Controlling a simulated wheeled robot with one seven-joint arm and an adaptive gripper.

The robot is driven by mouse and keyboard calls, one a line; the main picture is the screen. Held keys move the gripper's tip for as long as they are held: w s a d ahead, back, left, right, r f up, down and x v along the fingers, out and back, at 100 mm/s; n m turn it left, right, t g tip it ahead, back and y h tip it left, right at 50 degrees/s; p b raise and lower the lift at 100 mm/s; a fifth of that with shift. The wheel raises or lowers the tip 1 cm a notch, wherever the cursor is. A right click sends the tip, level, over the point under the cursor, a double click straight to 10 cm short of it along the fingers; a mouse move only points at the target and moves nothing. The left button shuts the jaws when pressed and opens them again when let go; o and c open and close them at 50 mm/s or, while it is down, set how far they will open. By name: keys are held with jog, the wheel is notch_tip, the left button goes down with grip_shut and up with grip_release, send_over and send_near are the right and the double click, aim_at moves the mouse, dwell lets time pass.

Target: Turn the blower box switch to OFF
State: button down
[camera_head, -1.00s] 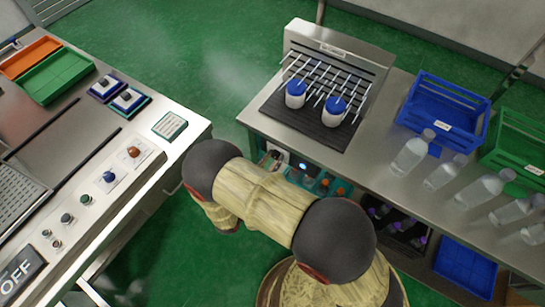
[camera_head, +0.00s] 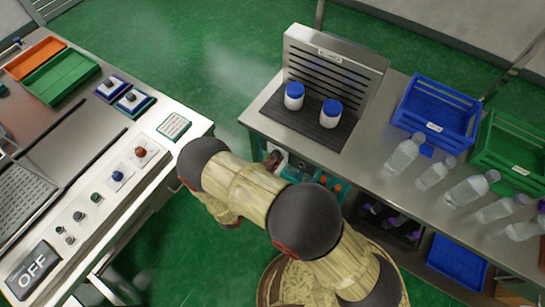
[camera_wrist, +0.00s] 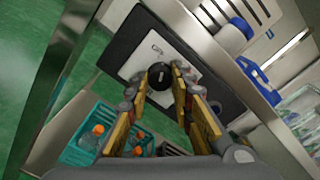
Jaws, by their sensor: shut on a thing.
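The blower box (camera_wrist: 122,38) is a dark box on the bench front with a pale switch plate (camera_wrist: 150,50). A black round switch knob (camera_wrist: 159,77) sits on the plate. My gripper (camera_wrist: 162,72) has its yellow-sided fingers around the knob and is shut on it. The print on the plate is too small and partly covered to read fully. In the head view, the slotted blower panel (camera_head: 334,72) stands behind two blue-capped white jars (camera_head: 294,96) (camera_head: 331,113). No white streaks show over them. My arm hides most of the box there.
A teal crate (camera_wrist: 88,140) with orange-capped items sits below the bench.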

jog(key=shift+n+p, duration=0.4)
jog(key=shift+n, duration=1.1)
jog(key=c, duration=1.5)
grip_release()
jog(key=shift+c, duration=0.2)
jog(key=v, duration=1.2)
jog(key=shift+a, duration=0.1)
